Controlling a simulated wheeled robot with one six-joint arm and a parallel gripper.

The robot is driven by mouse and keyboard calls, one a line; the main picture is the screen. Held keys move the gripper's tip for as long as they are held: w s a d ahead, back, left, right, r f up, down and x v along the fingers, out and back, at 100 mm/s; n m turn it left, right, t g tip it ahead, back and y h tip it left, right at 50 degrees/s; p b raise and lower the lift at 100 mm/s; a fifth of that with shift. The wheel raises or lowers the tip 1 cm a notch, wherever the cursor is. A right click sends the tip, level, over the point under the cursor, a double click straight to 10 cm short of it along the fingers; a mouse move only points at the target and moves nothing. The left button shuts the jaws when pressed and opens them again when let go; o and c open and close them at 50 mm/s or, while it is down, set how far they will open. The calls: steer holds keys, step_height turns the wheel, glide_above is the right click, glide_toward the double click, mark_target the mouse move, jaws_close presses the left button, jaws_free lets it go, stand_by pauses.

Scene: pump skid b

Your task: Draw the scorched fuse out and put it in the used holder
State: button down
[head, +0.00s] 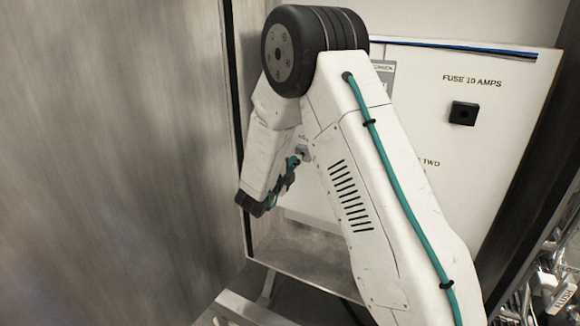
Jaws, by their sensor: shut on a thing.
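My gripper (297,160) is small in the head view, below my forearm and left of my upper arm. It is shut on a small pale grey piece (303,151), which looks like the fuse. My upper arm partly hides this spot, and scorch marks cannot be made out. I cannot tell whether the piece touches the panel behind it. A black square fitting (463,113) with a dark middle sits on the white panel under the label "FUSE 10 AMPS". I cannot pick out the used holder.
The white panel (490,150) stands behind my arm, which covers much of it. Part of a label ending in "TWO" shows lower down. A brushed metal wall (110,160) fills the left side. A pale frame (245,310) is at the bottom. Blurred fittings crowd the lower right.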

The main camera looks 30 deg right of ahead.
steer(key=shift+x, duration=1.6)
steer(key=c, duration=1.3)
jaws_free()
steer(key=v, duration=0.7)
steer(key=shift+s+a, duration=0.2)
steer(key=shift+a, duration=0.05)
